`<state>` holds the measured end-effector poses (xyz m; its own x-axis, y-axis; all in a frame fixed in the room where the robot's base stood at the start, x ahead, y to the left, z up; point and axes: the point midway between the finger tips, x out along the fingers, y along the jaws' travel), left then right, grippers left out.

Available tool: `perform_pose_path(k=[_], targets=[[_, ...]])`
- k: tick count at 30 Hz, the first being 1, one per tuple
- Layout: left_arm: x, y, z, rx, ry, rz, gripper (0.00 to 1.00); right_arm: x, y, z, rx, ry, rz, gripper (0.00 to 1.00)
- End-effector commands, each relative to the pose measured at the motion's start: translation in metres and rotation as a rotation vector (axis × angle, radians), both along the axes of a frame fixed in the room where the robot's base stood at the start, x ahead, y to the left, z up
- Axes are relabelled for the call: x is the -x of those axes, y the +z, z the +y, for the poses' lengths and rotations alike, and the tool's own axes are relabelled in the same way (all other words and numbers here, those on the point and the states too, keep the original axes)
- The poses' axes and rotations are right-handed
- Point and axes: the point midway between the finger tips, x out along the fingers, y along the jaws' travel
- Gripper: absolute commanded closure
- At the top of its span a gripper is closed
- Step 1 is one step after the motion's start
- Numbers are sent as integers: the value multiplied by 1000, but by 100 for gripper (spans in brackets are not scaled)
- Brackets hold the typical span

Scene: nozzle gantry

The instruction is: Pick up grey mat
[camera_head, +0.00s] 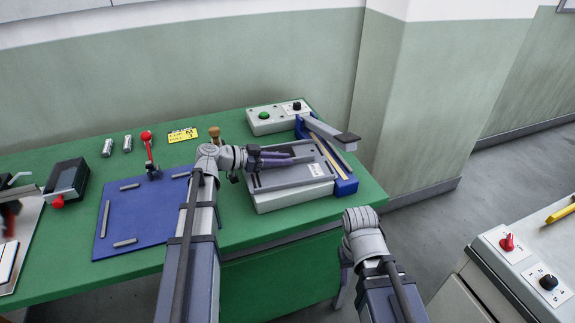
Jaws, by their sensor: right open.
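A flat grey piece, which looks like the grey mat (285,177), lies on top of a pale box-shaped fixture (290,200) at the right of the green table. My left gripper (300,158) reaches over this piece from the left, its dark purple fingers lying low across it. Whether the fingers touch or grip it cannot be told. My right gripper (343,272) is open, hanging beyond the table's front edge, mostly hidden by its own wrist.
A blue-based lever press (345,186) with a grey arm adjoins the fixture. A control box (278,117) stands behind. A blue board (130,217) with grey bars lies left. A red-knobbed lever (148,150) stands there. A grey cabinet (480,300) is at lower right.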

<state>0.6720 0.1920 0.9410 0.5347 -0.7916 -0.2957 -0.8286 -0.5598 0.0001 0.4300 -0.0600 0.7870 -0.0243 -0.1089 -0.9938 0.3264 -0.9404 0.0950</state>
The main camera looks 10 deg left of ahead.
Motion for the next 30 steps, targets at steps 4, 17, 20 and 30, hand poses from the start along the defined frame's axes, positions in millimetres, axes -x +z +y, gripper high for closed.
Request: perform_pose_path(k=[4, 17, 20, 30], targets=[[0, 0, 0, 0, 0, 0, 95, 0, 0, 0, 0, 0, 0, 50], [0, 0, 0, 0, 1, 0, 100, 0, 0, 0, 0, 0, 0, 50], [0, 0, 0, 0, 1, 0, 100, 0, 0, 0, 0, 0, 0, 50], [0, 0, 0, 0, 1, 0, 100, 0, 0, 0, 0, 0, 0, 50]])
